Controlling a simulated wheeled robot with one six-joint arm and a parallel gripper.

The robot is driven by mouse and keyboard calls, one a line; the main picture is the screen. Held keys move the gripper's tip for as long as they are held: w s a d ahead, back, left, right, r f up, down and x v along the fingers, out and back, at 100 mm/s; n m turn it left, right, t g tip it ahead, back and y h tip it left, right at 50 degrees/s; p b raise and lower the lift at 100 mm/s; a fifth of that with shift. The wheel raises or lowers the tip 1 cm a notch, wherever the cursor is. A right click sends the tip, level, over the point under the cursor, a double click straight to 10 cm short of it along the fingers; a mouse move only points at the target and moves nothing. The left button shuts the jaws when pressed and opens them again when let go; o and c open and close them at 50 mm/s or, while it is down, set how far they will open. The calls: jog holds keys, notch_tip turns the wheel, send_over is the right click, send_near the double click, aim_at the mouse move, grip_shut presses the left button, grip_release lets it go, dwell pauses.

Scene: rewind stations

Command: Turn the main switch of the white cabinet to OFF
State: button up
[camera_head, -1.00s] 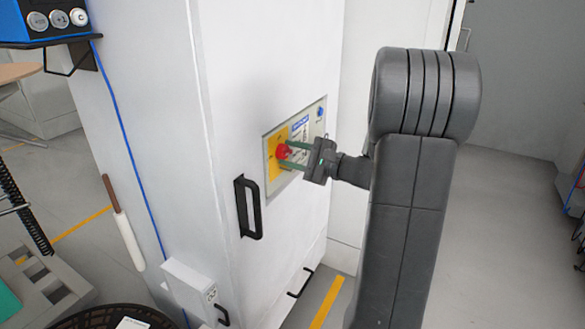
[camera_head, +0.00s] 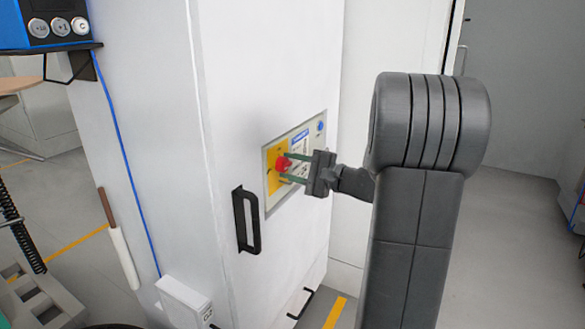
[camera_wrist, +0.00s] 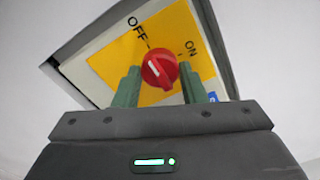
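The white cabinet (camera_head: 262,90) has a small panel on its front with a yellow plate (camera_wrist: 110,60) and a red rotary main switch (camera_head: 282,164). My gripper (camera_head: 288,168) is at the panel. Its green fingers stand on either side of the switch, with a visible gap to it in the wrist view (camera_wrist: 160,82). It is open and holds nothing. Finger depth relative to the knob is unclear.
A black handle (camera_head: 246,221) is on the cabinet front, left of and below the panel. A blue cable (camera_head: 127,165) runs down the cabinet's side. Grey floor is clear at the right.

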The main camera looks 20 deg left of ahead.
jog(key=o, duration=0.4)
jog(key=shift+d, duration=0.1)
jog(key=s+d+p, duration=0.1)
jog(key=d, duration=1.2)
jog(key=shift+d, duration=0.3)
jog(key=shift+s+a, duration=0.1)
jog(key=a, duration=0.9)
jog(key=w+a+b, duration=0.1)
jog(key=a, duration=0.3)
jog(key=shift+a, duration=0.3)
jog(key=shift+d, duration=0.1)
